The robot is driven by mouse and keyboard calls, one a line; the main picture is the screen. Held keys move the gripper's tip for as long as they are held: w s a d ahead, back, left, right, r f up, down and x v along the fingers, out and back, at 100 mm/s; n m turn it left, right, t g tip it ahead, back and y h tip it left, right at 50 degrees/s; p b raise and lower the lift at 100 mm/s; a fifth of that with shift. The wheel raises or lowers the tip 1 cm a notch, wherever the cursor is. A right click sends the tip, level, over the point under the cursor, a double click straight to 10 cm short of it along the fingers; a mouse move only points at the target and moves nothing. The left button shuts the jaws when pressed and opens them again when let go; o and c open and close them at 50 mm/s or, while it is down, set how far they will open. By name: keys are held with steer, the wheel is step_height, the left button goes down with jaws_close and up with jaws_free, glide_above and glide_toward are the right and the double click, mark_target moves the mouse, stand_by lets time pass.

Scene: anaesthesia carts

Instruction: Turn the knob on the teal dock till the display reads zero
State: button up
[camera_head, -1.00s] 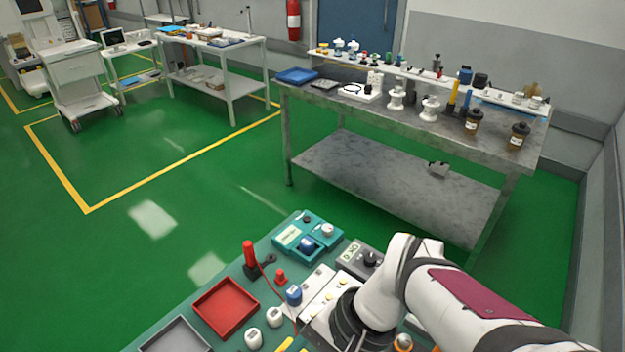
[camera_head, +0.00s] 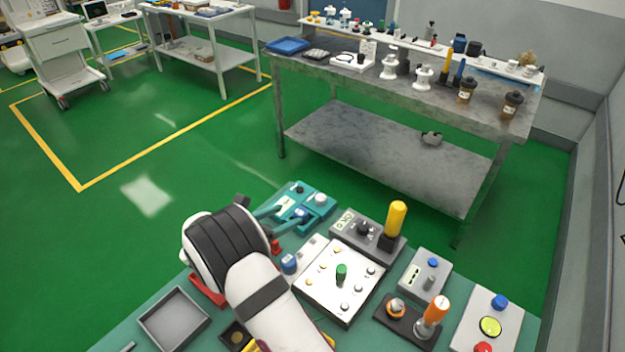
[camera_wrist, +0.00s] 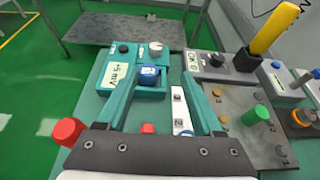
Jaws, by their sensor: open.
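The teal dock (camera_head: 323,212) is at the table's far edge; it also shows in the wrist view (camera_wrist: 110,98). It carries a small black knob (camera_wrist: 124,48), a larger white knob (camera_wrist: 156,48), a blue block (camera_wrist: 150,76) and a pale display (camera_wrist: 118,76). The display seems to read +5 mV, seen tilted. My gripper (camera_wrist: 163,76) is open, with its two teal fingers apart and nothing held. The fingers reach toward the dock's near side, with the blue block between them in the picture. They partly cover the dock in the head view. Contact cannot be told.
A grey box (camera_head: 341,236) with a black knob and a yellow handle (camera_head: 397,216) stands right of the dock. A white panel (camera_head: 322,285) with a green peg lies nearer. A grey tray (camera_head: 172,318) is front left.

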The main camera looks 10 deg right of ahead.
mark_target(319, 199)
steer(key=shift+n, duration=0.3)
steer(key=x, duration=1.5)
steer(key=shift+w+f, duration=0.35)
steer(key=shift+w, duration=0.1)
jaws_close()
